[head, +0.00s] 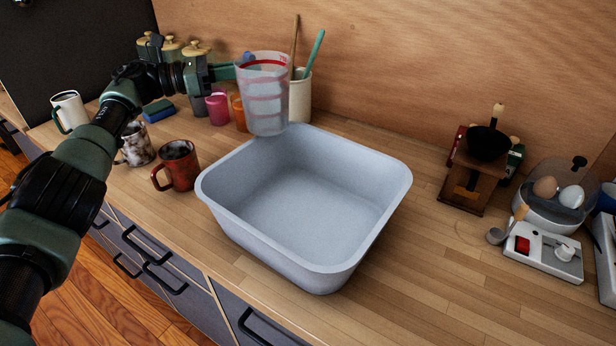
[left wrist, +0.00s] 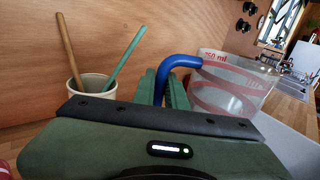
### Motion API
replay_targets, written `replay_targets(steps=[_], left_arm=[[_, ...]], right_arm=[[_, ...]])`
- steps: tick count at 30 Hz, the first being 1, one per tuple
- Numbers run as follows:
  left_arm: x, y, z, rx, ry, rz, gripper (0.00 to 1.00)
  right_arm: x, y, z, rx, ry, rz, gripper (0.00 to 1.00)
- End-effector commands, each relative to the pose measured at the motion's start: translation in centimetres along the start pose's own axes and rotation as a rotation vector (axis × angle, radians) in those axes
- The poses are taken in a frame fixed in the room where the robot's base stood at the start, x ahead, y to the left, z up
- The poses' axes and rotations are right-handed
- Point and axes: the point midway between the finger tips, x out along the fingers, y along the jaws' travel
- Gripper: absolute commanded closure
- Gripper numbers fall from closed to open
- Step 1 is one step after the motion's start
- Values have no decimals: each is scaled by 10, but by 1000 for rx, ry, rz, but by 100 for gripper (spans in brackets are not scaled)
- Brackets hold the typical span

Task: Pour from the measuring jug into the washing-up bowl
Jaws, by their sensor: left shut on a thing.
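The measuring jug (head: 265,98) is clear with red markings and has a blue handle. It is close to upright, at the back left corner of the washing-up bowl, and appears to be held above the worktop. My left gripper (head: 236,70) is shut on its handle; the left wrist view shows the blue handle (left wrist: 178,63) between the fingers and the jug (left wrist: 232,88) to the right. I cannot tell what the jug holds. The grey washing-up bowl (head: 348,258) stands on the worktop and looks empty. My right gripper is not in view.
A utensil pot (head: 300,99) stands behind the jug. Pink (head: 217,108) and orange cups, a red mug (head: 178,165), a speckled mug (head: 137,145) and a white mug (head: 69,110) stand left. A coffee grinder (head: 465,175) and egg cooker (head: 556,190) stand right.

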Motion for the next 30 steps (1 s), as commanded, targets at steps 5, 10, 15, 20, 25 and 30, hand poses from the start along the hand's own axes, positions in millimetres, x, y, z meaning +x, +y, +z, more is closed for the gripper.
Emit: replay_targets(steps=[5,10,15,20,25,30], left_arm=[[-1,-3,9,21,-1,-10,100],[-2,-7,18,74,11,-13,100],[0,-14,29,161,28,-13,100],[2,-24,42,266,51,-15,100],[4,-35,52,373,74,-13,100],[7,-49,58,481,95,-12,100]], right_arm=[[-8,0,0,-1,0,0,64],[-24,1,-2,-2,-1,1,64],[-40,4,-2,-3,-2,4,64],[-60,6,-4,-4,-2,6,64],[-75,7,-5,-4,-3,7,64],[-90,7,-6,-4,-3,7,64]])
